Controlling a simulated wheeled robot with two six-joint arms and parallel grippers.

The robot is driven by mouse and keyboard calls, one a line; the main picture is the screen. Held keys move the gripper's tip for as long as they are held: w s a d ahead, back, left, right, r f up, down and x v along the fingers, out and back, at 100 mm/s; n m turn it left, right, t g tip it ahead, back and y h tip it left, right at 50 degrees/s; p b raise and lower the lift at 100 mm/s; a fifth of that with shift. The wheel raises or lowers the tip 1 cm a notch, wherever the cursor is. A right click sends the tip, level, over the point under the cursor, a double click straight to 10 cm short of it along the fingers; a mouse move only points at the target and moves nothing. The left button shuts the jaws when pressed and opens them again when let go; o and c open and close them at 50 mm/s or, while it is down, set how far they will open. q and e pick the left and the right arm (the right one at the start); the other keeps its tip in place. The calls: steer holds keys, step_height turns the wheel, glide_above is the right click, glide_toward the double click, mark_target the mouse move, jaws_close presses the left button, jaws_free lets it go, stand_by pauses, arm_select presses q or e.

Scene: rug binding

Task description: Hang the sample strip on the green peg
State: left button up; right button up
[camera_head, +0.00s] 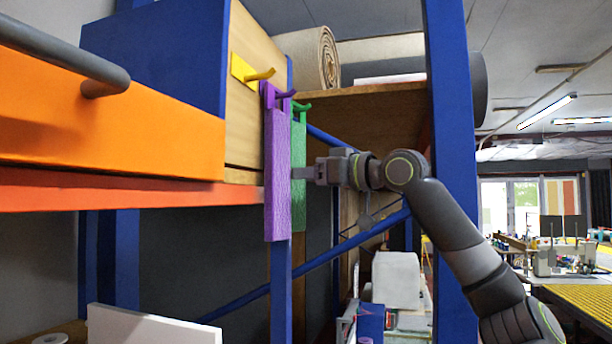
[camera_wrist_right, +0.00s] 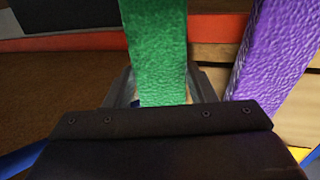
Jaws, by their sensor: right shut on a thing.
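A green strip (camera_head: 299,190) hangs upright just below the green peg (camera_head: 302,106), partly hidden behind a purple strip (camera_head: 277,170). I cannot tell whether its top is around the green peg or only beside it. The purple strip hangs at the purple peg (camera_head: 283,94). My right gripper (camera_head: 300,173) reaches in from the right and is shut on the green strip. In the right wrist view the green strip (camera_wrist_right: 157,50) stands between the fingers (camera_wrist_right: 162,92), with the purple strip (camera_wrist_right: 275,55) to its right, apart from it. My left gripper is not in view.
A yellow peg (camera_head: 255,74) sits left of the purple one on the wooden panel (camera_head: 250,120). A blue upright post (camera_head: 452,150) stands right of the pegs, close to my right arm. A rolled rug (camera_head: 312,55) lies on top.

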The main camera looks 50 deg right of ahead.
steer(key=o, duration=1.1)
steer(key=shift+r, duration=0.1)
